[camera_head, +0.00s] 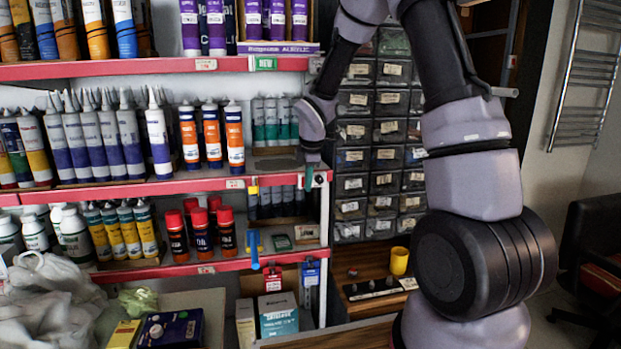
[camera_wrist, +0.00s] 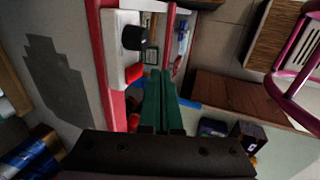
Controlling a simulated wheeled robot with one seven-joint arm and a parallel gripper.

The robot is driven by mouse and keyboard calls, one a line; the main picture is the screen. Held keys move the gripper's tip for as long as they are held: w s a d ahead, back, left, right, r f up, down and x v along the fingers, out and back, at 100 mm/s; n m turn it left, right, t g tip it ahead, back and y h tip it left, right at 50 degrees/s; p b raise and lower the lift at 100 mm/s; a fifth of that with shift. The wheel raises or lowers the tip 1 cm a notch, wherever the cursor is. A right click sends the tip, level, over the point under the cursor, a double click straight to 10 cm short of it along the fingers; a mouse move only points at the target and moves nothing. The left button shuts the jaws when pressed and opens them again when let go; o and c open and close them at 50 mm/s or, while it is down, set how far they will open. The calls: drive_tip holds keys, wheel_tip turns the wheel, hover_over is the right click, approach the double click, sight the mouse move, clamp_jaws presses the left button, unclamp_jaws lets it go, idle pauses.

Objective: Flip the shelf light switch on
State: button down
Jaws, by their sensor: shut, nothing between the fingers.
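The shelf light switch is a white plate (camera_wrist: 121,58) on the end of the red shelf edge, left of centre in the wrist view. It carries a black round knob (camera_wrist: 134,38) and a small red rocker (camera_wrist: 134,73). In the head view the white plate (camera_head: 320,179) shows small at the right end of the middle red shelf. My gripper (camera_wrist: 160,72) has green fingers, shut and empty, with tips just right of the red rocker in the wrist view. I cannot tell whether they touch it. In the head view my gripper (camera_head: 309,186) is beside the plate. The rocker's on or off position is unclear.
Shelves with tubes (camera_head: 100,140), spray cans (camera_head: 200,232) and bottles lie left of my gripper. A dark drawer cabinet (camera_head: 375,130) stands behind and right. A yellow mug (camera_head: 399,261) sits on a wooden surface below. A blue-handled tool (camera_head: 253,250) hangs at the lower shelf.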

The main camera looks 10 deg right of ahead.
drive_tip(key=shift+w+f, duration=0.1)
drive_tip(key=shift+w, duration=0.6)
drive_tip(key=shift+w+f, duration=0.1)
drive_tip(key=shift+w, duration=0.15)
drive_tip(key=shift+r, duration=0.85)
